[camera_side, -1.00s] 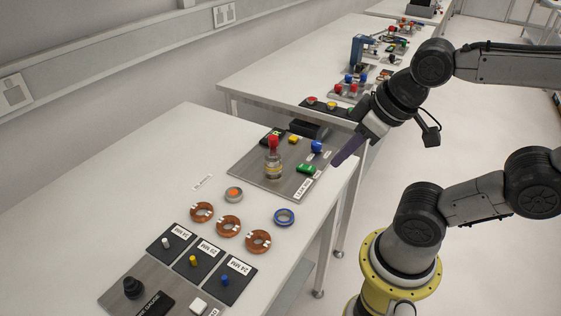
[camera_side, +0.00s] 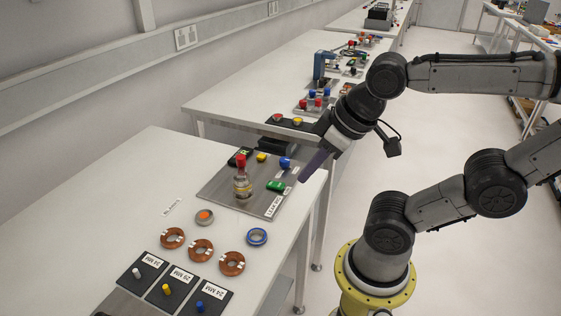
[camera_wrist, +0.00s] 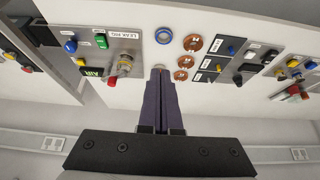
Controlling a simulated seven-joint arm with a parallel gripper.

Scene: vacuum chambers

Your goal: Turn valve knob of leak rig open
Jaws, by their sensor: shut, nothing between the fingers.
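The leak rig (camera_side: 222,190) is a grey plate on the near bench, labelled "LEAK RIG" in the wrist view (camera_wrist: 124,20). It bears a clear-bodied fitting with a red knob (camera_side: 240,160), a blue knob (camera_side: 285,162), a green block (camera_side: 276,185), a yellow button (camera_side: 262,157) and a black block. The red knob (camera_wrist: 113,81) and blue knob (camera_wrist: 70,46) also show in the wrist view. I cannot tell which knob is the valve's. My gripper (camera_side: 302,179) is shut and empty. Its dark purple fingers point down near the plate's right edge, apart from both knobs.
Copper rings (camera_side: 201,250), a blue ring (camera_side: 257,237) and a grey ring with an orange centre (camera_side: 205,216) lie nearer the camera. Another bench with coloured parts (camera_side: 312,103) stands behind. The bench left of the rig is clear.

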